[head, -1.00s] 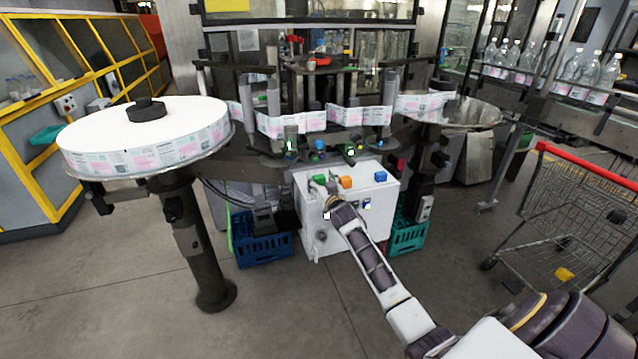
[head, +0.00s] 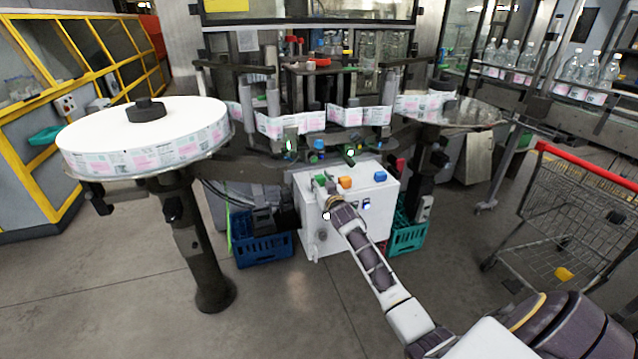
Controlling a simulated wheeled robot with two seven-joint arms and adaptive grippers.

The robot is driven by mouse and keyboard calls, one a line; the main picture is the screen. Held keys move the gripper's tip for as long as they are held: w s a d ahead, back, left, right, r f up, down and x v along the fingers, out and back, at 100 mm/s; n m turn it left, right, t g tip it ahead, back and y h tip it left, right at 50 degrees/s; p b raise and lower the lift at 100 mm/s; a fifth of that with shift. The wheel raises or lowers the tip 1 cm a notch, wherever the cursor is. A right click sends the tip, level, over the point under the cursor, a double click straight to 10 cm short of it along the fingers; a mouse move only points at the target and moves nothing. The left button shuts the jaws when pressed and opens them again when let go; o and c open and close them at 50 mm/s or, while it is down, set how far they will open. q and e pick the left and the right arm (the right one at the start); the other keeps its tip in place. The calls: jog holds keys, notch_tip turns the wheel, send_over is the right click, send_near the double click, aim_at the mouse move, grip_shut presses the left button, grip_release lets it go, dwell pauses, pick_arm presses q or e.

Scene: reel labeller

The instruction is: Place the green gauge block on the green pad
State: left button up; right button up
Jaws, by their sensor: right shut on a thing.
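The green gauge block (head: 320,180) is at the left of that row. My right gripper (head: 328,187) is at the left part of the stand's top, with its fingertips at the green block; it is shut on it. The gripper's own wrist and arm cover part of the stand's front. I cannot make out a separate green pad, and I cannot tell if the block touches the surface. My left gripper is not in view.
A labelling machine with a large label reel (head: 145,130) stands behind and left. A blue crate (head: 263,250) and a green crate (head: 408,238) flank the stand. A cart (head: 570,220) is at right.

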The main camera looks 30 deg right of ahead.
jog(key=shift+r, duration=0.1)
notch_tip(320, 180, up, 10)
dwell(0.7)
dwell(0.4)
